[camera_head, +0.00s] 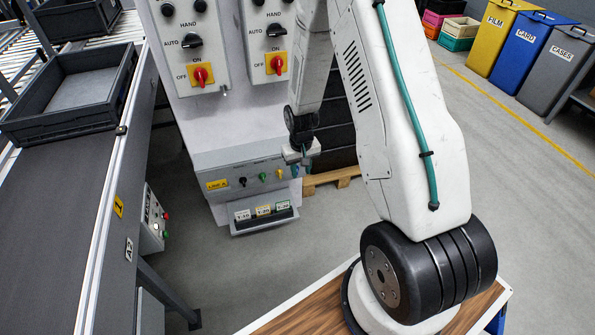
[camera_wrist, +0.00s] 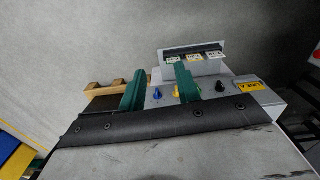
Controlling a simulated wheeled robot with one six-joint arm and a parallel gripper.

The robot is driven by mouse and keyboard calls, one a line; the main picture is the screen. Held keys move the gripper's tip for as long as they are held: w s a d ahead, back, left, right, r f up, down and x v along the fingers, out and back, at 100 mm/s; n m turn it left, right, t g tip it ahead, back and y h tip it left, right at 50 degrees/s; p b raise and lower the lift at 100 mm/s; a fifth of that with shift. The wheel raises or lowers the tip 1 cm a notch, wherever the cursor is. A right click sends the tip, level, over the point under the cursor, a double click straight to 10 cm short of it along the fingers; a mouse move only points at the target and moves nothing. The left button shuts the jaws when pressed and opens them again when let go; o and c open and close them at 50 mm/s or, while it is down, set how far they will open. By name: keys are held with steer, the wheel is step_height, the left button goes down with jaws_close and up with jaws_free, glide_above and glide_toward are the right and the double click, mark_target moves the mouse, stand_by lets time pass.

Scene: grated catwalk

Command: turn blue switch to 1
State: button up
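The blue switch (camera_head: 295,171) is the rightmost of a row of small switches on a grey sloped box (camera_head: 215,168) in the head view. My gripper (camera_head: 303,152) is just above and in front of it there. In the wrist view the blue switch (camera_wrist: 157,94) shows between the two green fingers of my gripper (camera_wrist: 160,88), nearer the left one in depth unclear. The fingers are apart, and nothing is held. I cannot tell whether either finger touches the switch. Its pointer direction and the 1 mark are too small to read.
Yellow (camera_head: 279,174), green (camera_head: 262,175) and black (camera_head: 243,182) switches sit close beside the blue one. A tag holder (camera_head: 265,222) projects below the box. A cabinet with red rotary switches (camera_head: 201,75) rises above. A conveyor (camera_head: 75,190) runs at left.

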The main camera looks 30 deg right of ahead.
steer(key=w+d+f+t+h, duration=0.1)
steer(key=w+d+f+t, duration=0.15)
steer(key=f, duration=0.75)
steer(key=w+d+f+t, duration=0.1)
steer(key=f+t, duration=0.2)
steer(key=f, duration=0.7)
steer(key=w+d+f+t+h, duration=0.1)
steer(key=w+d+f+t, duration=0.15)
steer(key=f, duration=0.75)
steer(key=w+d+r+t+h, duration=0.2)
steer(key=w+d+r+t, duration=0.2)
steer(key=w+r+t, duration=0.4)
steer(key=w+t, duration=0.1)
steer(key=w, duration=0.2)
steer(key=shift+w+m+h, duration=0.2)
steer(key=shift+m+h, duration=0.2)
steer(key=shift+r, duration=0.1)
jaws_close()
steer(key=shift+s, duration=0.1)
